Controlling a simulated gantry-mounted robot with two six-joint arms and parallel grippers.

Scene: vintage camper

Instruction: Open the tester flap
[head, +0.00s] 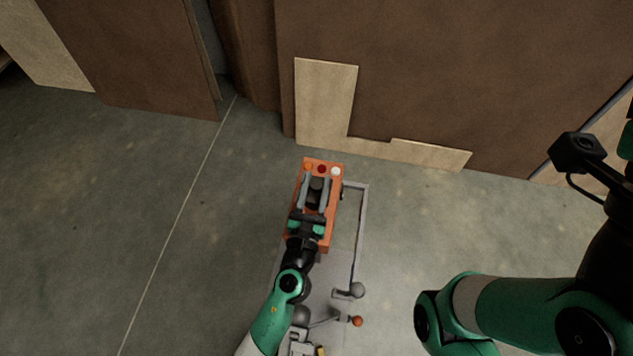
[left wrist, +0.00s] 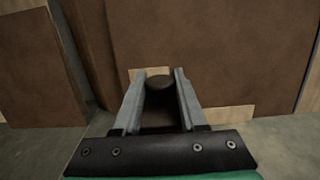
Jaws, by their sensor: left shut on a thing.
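The tester is an orange box (head: 307,165) in the middle of the head view, with red and whitish round parts along its far end. My left gripper (head: 316,182) is over the box, its two grey fingers on either side of a dark rounded piece. In the left wrist view that dark piece (left wrist: 159,82) sits between the fingertips, and the gripper is shut on it. I cannot make out whether it is the flap or its handle. The gripper and wrist hide much of the box top. My right arm shows at the right, but its gripper is not in view.
A grey metal frame (head: 362,215) runs beside the box. Levers with a grey knob (head: 357,290) and an orange knob (head: 357,321) stand nearer. Brown panels (head: 480,80) and pale boards (head: 322,105) lie beyond. Concrete floor is clear to the left.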

